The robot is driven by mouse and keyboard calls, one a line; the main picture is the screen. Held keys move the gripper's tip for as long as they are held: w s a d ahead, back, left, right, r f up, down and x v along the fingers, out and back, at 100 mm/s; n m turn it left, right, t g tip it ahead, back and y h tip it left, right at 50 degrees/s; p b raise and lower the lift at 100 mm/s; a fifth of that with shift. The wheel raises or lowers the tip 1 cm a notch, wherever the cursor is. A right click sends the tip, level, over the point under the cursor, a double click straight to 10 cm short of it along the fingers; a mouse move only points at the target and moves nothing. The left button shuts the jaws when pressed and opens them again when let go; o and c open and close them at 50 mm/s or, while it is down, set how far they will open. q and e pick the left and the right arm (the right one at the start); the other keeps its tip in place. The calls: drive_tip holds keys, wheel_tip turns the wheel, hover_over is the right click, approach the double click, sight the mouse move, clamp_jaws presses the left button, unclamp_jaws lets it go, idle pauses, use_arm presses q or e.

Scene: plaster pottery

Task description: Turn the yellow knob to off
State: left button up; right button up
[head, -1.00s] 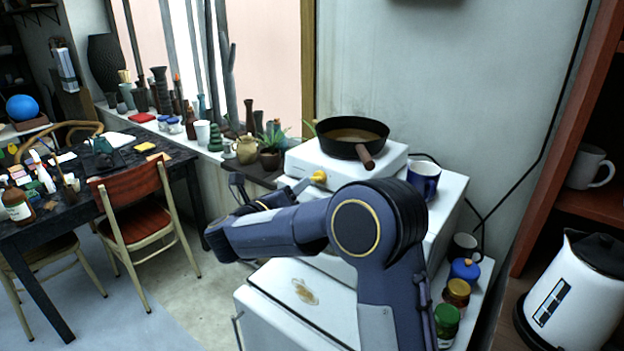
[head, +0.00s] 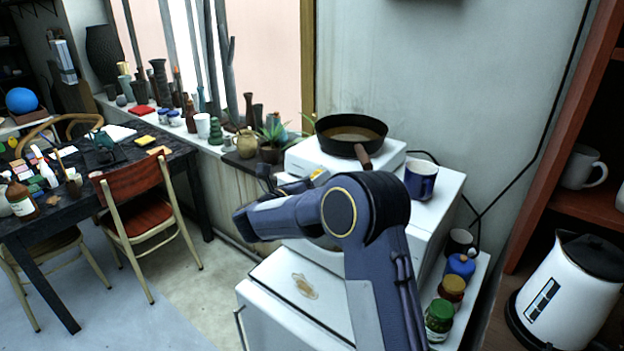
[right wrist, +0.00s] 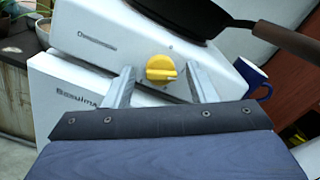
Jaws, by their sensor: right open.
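The yellow knob (right wrist: 161,68) is on the front face of the white hot plate (right wrist: 95,30) in the right wrist view. In the head view the knob (head: 319,174) is partly hidden behind my right gripper. My right gripper (right wrist: 157,82) is open, with one finger on each side of the knob in the right wrist view. I cannot tell whether the fingers touch it. The knob's pale pointer mark faces right and slightly down in the wrist view. A black pan (head: 350,135) sits on the hot plate. My left gripper is not in view.
A blue mug (head: 420,180) stands right of the hot plate on the white cabinet. Several jars (head: 451,290) stand on a lower surface at right. A white kettle (head: 572,292) is further right. A chair (head: 135,205) and dark table are at left.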

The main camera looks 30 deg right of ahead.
drive_tip(key=c, duration=0.9)
drive_tip(key=shift+s+n+t+y, duration=0.1)
drive_tip(key=shift+n+t+y, duration=0.3)
drive_tip(key=shift+n, duration=2.2)
drive_tip(key=shift+s+n+t+y, duration=0.15)
drive_tip(key=shift+n+y, duration=0.3)
drive_tip(key=shift+n, duration=2.15)
drive_tip(key=shift+w+n+t+y, duration=0.1)
drive_tip(key=shift+n+t+y, duration=0.3)
drive_tip(key=shift+n, duration=2.2)
drive_tip(key=shift+f, duration=0.15)
